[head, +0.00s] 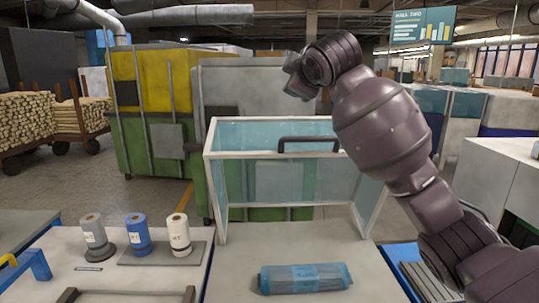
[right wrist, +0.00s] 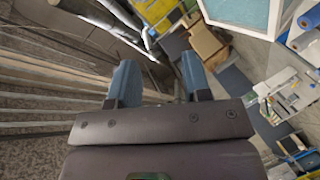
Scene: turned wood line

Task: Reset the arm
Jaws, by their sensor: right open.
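My right arm comes in from the right in the head view and is raised and bent, its far end high above the clear-panelled box. Its wrist end is at the top middle, and the fingers cannot be made out there. In the right wrist view my right gripper (right wrist: 157,82) shows two blue-grey fingers standing apart with nothing between them. My left arm and gripper are not in view.
A clear-panelled box (head: 211,180) with a dark handle stands on the table, below the raised arm. A blue wrapped bundle (head: 305,278) lies before it. Grey (head: 94,232), blue (head: 138,234) and white (head: 179,233) spools stand left. Green-and-yellow bins (head: 150,140) stand behind.

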